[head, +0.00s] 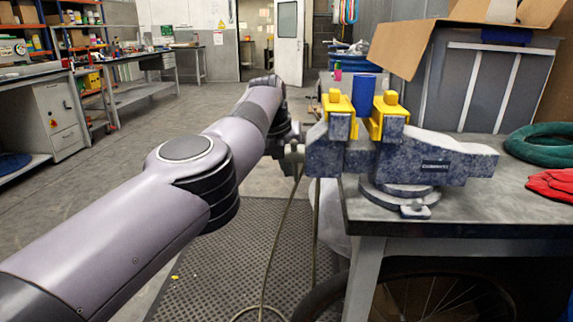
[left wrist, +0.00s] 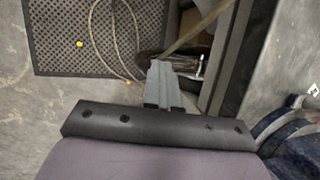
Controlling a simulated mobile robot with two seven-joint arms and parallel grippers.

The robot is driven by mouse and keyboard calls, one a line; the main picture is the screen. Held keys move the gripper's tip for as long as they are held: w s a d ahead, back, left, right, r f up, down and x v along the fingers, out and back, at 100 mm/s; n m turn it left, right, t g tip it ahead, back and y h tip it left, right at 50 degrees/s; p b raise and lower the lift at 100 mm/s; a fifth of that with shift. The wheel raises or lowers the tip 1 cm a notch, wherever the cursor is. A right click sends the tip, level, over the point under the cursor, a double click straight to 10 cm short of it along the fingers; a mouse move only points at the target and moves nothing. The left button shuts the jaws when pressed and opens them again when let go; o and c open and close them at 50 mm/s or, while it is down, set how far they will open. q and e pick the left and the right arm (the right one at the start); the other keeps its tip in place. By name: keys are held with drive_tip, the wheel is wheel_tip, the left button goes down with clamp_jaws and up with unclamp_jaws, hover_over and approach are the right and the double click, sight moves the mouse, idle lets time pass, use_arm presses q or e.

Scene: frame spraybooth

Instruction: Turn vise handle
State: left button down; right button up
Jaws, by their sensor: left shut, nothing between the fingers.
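A blue-grey speckled vise (head: 430,158) with yellow jaw covers (head: 377,120) stands on the near left corner of the workbench. A blue cylinder (head: 363,92) shows between its jaws. The screw end (head: 292,152) sticks out on the vise's left side; the handle bar cannot be made out clearly there. My left arm reaches in from the lower left and its far end is just left of and behind the vise. My left gripper (left wrist: 160,75) is shut and empty in the left wrist view. A speckled blue part of the vise (left wrist: 297,130) shows at lower right there.
The workbench (head: 440,229) also carries a grey bin (head: 480,85), an open cardboard box (head: 405,45), a green coil (head: 540,143) and red gloves (head: 552,185). A hose (head: 278,245) loops over the floor mat (head: 225,275). Floor at left is free.

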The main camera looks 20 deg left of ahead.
use_arm(q)
drive_tip(key=shift+d+f, duration=0.15)
drive_tip(key=shift+d, duration=0.5)
drive_tip(key=a+v, duration=0.1)
drive_tip(key=v, duration=0.6)
drive_tip(key=shift+a+r, duration=0.15)
drive_tip(key=shift+r, duration=0.05)
drive_tip(key=shift+a, duration=0.1)
